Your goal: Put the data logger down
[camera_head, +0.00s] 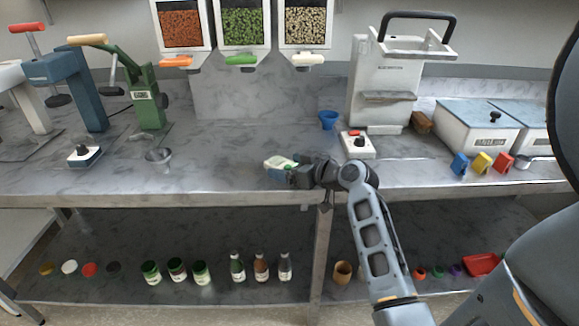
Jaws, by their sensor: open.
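The data logger (278,162), a small pale device with a green part, is at the front middle of the grey marble counter (220,160). My gripper (291,173) reaches in from the right, low over the counter's front edge, with its tips right at the data logger. The jaws are open. The gripper covers part of the device's right side. I cannot tell whether the fingers touch it, or whether it rests fully flat on the counter.
A grey funnel (159,157) and a switch box (84,155) stand to the left. Another switch box (357,145) and a blue cup (328,119) are behind right. Dispensers (243,25) hang above the back. Bottles (261,267) stand on the lower shelf. The counter left of the logger is clear.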

